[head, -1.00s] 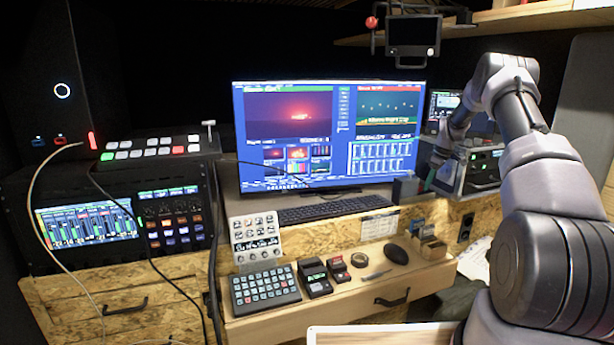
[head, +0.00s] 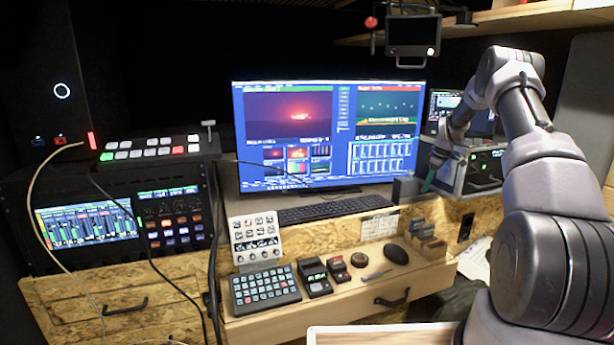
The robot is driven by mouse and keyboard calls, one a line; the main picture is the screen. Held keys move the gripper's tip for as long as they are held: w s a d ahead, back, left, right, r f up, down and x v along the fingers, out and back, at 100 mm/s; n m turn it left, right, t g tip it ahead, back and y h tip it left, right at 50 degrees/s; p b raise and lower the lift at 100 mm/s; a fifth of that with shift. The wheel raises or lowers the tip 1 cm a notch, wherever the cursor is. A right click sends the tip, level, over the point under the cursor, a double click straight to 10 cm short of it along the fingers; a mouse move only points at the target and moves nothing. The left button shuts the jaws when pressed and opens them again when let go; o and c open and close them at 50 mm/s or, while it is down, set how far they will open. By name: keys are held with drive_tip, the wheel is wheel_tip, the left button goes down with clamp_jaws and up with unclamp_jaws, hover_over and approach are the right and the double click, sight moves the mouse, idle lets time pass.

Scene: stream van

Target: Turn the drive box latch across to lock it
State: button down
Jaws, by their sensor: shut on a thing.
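A metal-edged box with a black front (head: 484,171), seemingly the drive box, stands on the counter to the right of the monitor. My gripper (head: 430,182) is at its left front side, small in the picture and pointing down. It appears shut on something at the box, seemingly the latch. My wrist and the small size hide the latch, so its angle cannot be made out. A dark green piece shows at the gripper's tip; I cannot tell whether it is a finger or a held part.
The lit monitor (head: 330,135) and a keyboard (head: 325,209) are left of my gripper. A small screen (head: 412,36) hangs above. A shelf (head: 500,22) is top right.

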drive_tip(key=shift+s+a+r, duration=0.1)
drive_tip(key=shift+s+a, duration=0.1)
drive_tip(key=shift+a, duration=0.6)
drive_tip(key=shift+s+d, duration=0.15)
drive_tip(key=shift+s, duration=0.05)
drive_tip(key=v, duration=0.6)
drive_tip(key=shift+w+a, duration=0.2)
drive_tip(key=shift+w, duration=0.15)
